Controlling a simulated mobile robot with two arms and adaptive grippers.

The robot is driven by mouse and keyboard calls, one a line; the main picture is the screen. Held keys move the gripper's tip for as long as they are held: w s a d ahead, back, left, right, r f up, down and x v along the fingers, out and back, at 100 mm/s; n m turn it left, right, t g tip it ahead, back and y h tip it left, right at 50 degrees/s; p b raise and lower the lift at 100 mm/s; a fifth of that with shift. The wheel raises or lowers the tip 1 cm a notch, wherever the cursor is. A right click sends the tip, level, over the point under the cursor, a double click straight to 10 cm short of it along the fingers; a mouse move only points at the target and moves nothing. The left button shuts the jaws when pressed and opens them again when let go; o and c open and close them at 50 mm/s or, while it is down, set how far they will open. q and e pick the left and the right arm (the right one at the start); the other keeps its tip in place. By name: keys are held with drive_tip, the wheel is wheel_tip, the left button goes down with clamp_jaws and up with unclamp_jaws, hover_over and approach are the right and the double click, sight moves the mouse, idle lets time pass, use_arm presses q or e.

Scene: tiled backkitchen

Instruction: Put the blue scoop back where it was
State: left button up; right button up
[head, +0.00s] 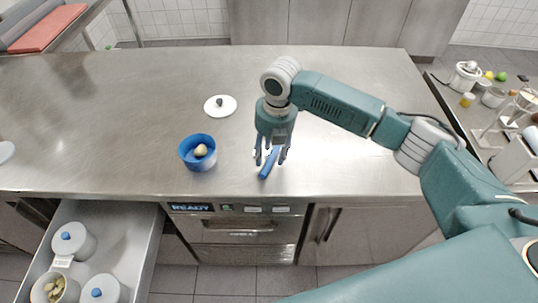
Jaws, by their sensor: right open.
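The blue scoop (268,165) lies on the steel counter near its front edge, in the middle of the head view. Only a slim blue length of it shows; its upper end is partly hidden by my right gripper. My right gripper (270,157) points down over the scoop with its fingers apart, one on each side of it. I cannot tell whether the fingers touch it. My left gripper is not in the view.
A blue bowl (187,160) with a pale round item inside stands left of the scoop. A white lid (227,109) with a dark knob lies behind. An open drawer (133,222) at lower left holds white canisters (73,241), one uncovered. The counter's left is mostly clear.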

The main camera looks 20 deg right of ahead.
sight(273, 160)
wheel_tip(273, 160, up, 11)
drive_tip(key=b, duration=0.1)
drive_tip(key=shift+s+d+b, duration=0.35)
drive_tip(key=shift+s+b, duration=0.05)
drive_tip(key=shift+s, duration=0.05)
drive_tip(key=shift+f, duration=0.1)
